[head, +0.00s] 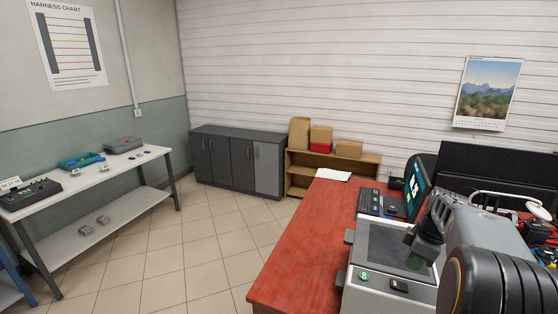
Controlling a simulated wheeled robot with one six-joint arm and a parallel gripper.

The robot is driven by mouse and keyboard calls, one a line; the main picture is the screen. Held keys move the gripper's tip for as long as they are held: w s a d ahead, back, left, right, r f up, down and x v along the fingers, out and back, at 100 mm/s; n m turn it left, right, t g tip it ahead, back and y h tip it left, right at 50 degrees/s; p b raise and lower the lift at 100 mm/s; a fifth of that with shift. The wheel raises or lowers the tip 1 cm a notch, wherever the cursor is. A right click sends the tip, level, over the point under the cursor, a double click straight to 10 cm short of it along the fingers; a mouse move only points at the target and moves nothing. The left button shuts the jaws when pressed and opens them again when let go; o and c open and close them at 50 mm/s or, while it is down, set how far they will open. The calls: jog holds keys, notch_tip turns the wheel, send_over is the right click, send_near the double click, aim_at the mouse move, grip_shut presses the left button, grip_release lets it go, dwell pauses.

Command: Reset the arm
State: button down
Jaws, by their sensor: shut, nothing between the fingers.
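My gripper (413,264) is at the lower right, dark and pointing down over the grey top of a white bench machine (385,295). It is small in this view and partly in shadow. Its fingers look shut, with nothing seen in them. I cannot tell whether its tip touches the machine's top or hangs just above it. My arm is folded in the lower right corner, and its near joint hides part of the bench behind it.
The red bench (310,235) has a paper sheet (333,175), a keyboard (370,201) and a monitor (417,187). Cluttered parts (540,232) lie at the right. A white table (110,173) stands left and a dark cabinet (238,160) behind. The tiled floor between is clear.

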jog(key=m, duration=0.1)
jog(key=s+f+m, duration=0.1)
jog(key=m, duration=0.1)
jog(key=a+f+m, duration=0.1)
jog(key=m, duration=0.1)
jog(key=shift+s+f, duration=0.15)
jog(key=shift+s, duration=0.2)
jog(key=s+a+m+t, duration=0.1)
jog(key=s+a+m, duration=0.1)
jog(key=a, duration=0.4)
jog(key=s+a+r+m+t+h, duration=0.1)
jog(key=s+a, duration=0.4)
jog(key=a, duration=0.2)
jog(key=s+a+r+m+t, duration=0.1)
jog(key=s+a+m, duration=0.1)
jog(key=a, duration=0.5)
jog(key=shift+s+r+m, duration=0.25)
jog(key=shift+s+m, duration=0.05)
jog(key=shift+s, duration=0.55)
jog(key=shift+a, duration=0.1)
